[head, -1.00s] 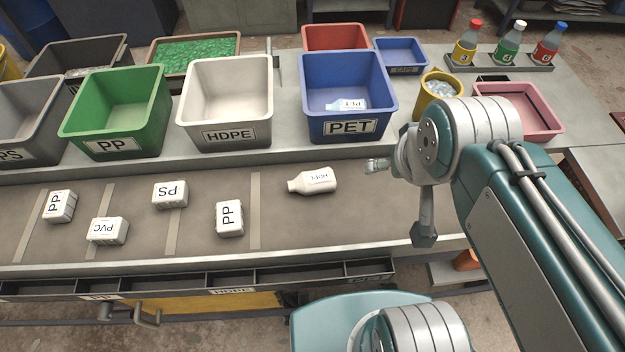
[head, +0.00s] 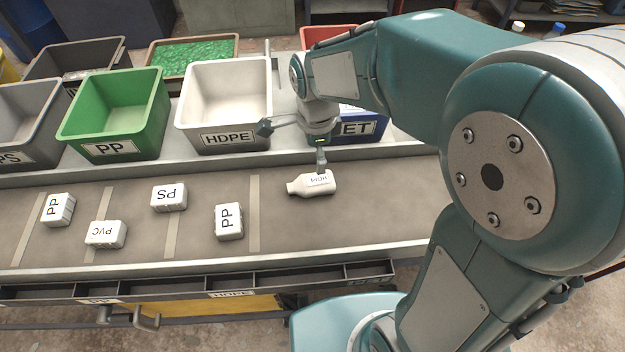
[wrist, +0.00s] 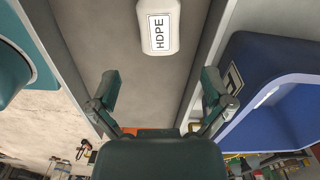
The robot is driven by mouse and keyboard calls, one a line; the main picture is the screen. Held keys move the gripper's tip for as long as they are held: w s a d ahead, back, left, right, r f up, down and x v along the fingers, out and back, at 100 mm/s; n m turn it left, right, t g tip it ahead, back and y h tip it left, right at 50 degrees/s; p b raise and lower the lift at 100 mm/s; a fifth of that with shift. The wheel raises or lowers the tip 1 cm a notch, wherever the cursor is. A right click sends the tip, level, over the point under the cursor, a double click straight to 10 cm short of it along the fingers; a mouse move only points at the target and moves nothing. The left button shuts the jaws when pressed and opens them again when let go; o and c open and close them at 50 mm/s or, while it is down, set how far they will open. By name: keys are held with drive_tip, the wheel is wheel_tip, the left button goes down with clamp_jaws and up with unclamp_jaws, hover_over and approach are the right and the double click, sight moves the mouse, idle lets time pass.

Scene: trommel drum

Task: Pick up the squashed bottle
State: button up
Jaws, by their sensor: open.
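A white bottle (head: 311,184) with an HDPE label lies on its side on the grey belt, its neck pointing left. It is the only bottle I see on the belt; I cannot tell how squashed it is. In the wrist view the labelled bottle (wrist: 157,28) shows at the top centre, beyond the fingertips. My gripper (head: 293,145) is open and empty, above and behind the bottle in the head view. One finger hangs just over the bottle's far side. In the wrist view both fingers (wrist: 160,82) are spread apart, with bare belt between them.
PP blocks (head: 229,221), a PS block (head: 169,197) and a PVC block (head: 106,234) lie left of the bottle. Behind the belt stand the green PP bin (head: 115,142), white HDPE bin (head: 228,133) and blue PET bin (head: 372,129), partly hidden by my arm. Belt right of the bottle is clear.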

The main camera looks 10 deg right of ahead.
sight(322, 178)
wheel_tip(322, 178, down, 6)
drive_tip(key=shift+d+r, duration=0.1)
drive_tip(key=shift+r, duration=0.15)
drive_tip(key=f, duration=0.2)
drive_tip(key=d+f, duration=0.1)
drive_tip(key=f, duration=0.1)
drive_tip(key=shift+w+d+f, duration=0.1)
drive_tip(key=shift+d+f, duration=0.05)
drive_tip(key=shift+f, duration=0.5)
drive_tip(key=c, duration=0.6)
